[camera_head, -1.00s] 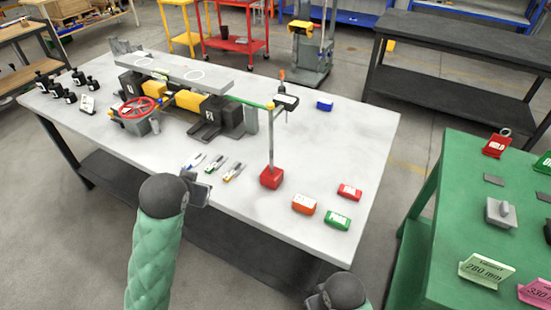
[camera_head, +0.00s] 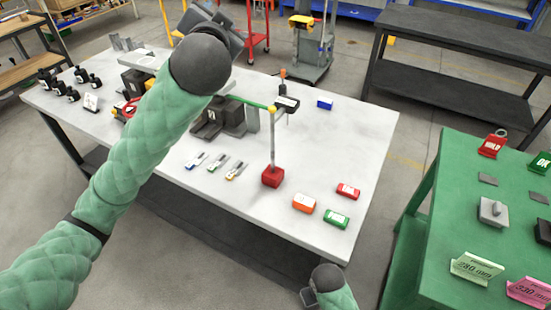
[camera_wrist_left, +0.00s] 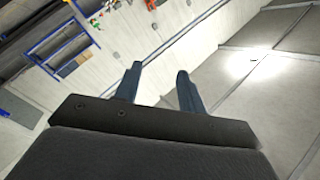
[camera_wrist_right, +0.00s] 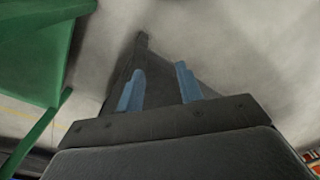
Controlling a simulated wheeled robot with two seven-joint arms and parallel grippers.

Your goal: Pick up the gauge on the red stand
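The gauge (camera_head: 287,101) is a small dark block at the top of a thin post, joined to a green horizontal arm. The post rises from the red stand base (camera_head: 272,176) on the white table. My left arm is raised across the head view, and its gripper (camera_head: 212,28) is high above the table's back left, apart from the gauge. In the left wrist view its two fingers (camera_wrist_left: 158,85) are apart with nothing between them. My right gripper (camera_head: 309,297) is low in front of the table. In the right wrist view its fingers (camera_wrist_right: 160,85) are apart and empty.
Red (camera_head: 348,191), orange (camera_head: 304,203) and green (camera_head: 336,218) blocks lie right of the stand. Several small tools (camera_head: 216,165) lie left of it. A blue block (camera_head: 325,104) lies behind. A green table (camera_head: 425,230) stands at right.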

